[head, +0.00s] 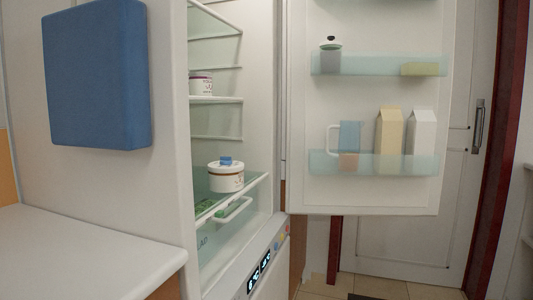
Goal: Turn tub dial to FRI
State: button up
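A white tub (226,180) with a brown band and dark print stands upright on a glass shelf inside the open fridge. A small blue piece (226,161) sits on its lid; I cannot tell whether this is the dial, and no day marking is readable. A second white tub (201,86) with a dark purple band stands on a higher shelf, partly hidden by the fridge's left side wall. My gripper is not in view.
The fridge door (370,190) stands open at right, its bins holding a jar (331,60), a jug (349,136) and two cartons (389,140). A white counter (80,255) is at lower left, below a blue block (97,80). A drawer (233,210) hangs under the lower shelf.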

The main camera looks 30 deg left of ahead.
aim_at(224, 160)
jog(key=u, duration=0.2)
jog(key=i, duration=0.85)
jog(key=u, duration=0.5)
